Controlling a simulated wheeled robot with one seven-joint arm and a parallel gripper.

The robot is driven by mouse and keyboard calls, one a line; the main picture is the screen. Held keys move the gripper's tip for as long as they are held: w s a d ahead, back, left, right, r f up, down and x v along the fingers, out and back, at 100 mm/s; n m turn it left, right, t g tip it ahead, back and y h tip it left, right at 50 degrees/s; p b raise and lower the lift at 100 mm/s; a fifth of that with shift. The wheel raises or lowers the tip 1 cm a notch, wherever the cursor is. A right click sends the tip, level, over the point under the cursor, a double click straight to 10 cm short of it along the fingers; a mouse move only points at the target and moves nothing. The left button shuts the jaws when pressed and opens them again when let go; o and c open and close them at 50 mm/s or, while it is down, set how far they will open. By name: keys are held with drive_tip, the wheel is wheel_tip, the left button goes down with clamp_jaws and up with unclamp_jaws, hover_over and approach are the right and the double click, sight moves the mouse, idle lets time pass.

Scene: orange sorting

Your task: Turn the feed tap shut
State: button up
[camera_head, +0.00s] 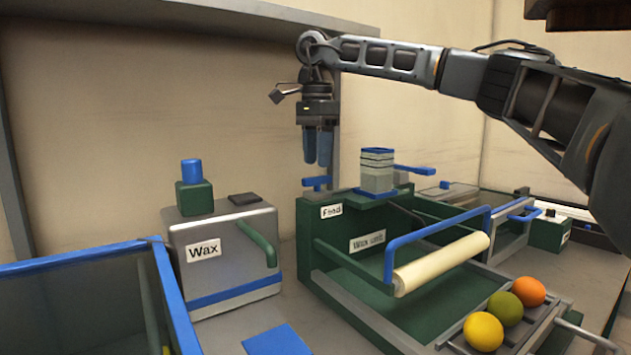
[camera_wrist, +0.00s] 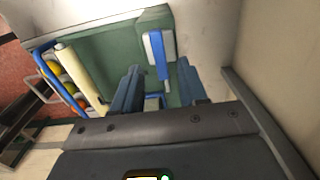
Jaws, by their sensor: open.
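The feed tap (camera_head: 317,182) is a small blue lever on the left end of the green waxing machine (camera_head: 325,235), just above its "Feed" label (camera_head: 331,211). My gripper (camera_head: 317,164) points straight down above the lever, its blue-grey fingers apart with nothing held. A small gap shows between fingertips and lever in the head view. In the wrist view my gripper (camera_wrist: 160,68) has its fingers spread, with a blue bar (camera_wrist: 160,55) beyond the tips and a small blue piece lower between the fingers. I cannot tell which of these is the tap.
A clear stacked container (camera_head: 377,172) stands right beside the tap. A pale roller (camera_head: 440,264) and blue frame are at the machine's front, near several fruits (camera_head: 507,309). A grey Wax box (camera_head: 225,255) stands left. A wall is close behind.

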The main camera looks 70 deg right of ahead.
sight(317, 177)
wheel_tip(317, 177, down, 6)
drive_tip(key=shift+r, duration=0.2)
clamp_jaws()
idle(0.4)
